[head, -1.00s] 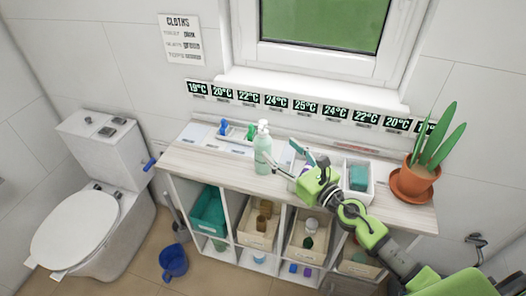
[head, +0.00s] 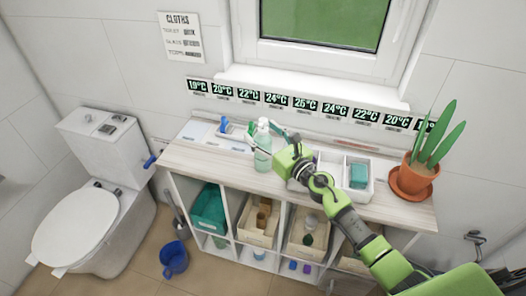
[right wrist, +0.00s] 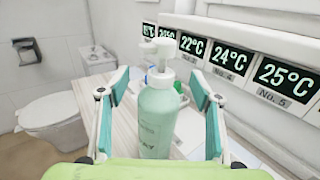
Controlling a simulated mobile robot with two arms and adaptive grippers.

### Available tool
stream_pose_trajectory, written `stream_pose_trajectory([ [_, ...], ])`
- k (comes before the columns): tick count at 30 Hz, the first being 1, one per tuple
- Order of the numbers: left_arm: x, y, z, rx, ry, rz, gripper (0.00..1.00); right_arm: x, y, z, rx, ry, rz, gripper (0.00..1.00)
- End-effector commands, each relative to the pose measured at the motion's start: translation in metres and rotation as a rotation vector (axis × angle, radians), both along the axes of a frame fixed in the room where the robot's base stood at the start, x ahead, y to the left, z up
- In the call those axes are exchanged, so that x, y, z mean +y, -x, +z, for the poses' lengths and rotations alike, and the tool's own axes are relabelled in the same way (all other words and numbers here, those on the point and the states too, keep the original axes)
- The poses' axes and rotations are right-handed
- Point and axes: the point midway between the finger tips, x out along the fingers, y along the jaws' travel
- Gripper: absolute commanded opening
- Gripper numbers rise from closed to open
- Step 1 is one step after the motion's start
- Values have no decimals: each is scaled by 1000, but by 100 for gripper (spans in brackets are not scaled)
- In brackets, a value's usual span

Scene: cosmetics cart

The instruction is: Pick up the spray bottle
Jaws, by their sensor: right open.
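The spray bottle (head: 262,150) is pale green with a white spray head and stands upright on the wooden top of the shelf unit. In the right wrist view the bottle (right wrist: 157,118) stands between the two teal finger pads. My right gripper (head: 264,138) is around the bottle, one finger behind it and one at its near left side. In the right wrist view the gripper (right wrist: 155,100) is open, with a gap visible on each side of the bottle. My left gripper is not in view.
A potted plant (head: 417,176) stands at the right end of the top. A white divided tray (head: 330,168) with a teal block (head: 358,176) is right of the bottle. A blue item (head: 223,125) lies at the back left. The wall is close behind.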

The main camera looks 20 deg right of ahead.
Motion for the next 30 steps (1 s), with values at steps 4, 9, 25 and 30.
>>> stream_pose_trajectory([
  [4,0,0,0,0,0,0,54,0,0,0,0,0,0,28],
  [9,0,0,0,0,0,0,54,0,0,2,-4,-1,-1,0],
  [25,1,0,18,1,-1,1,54,-1,0,23,-4,3,0,0],
  [30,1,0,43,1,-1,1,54,-2,7,47,-2,3,-1,0],
])
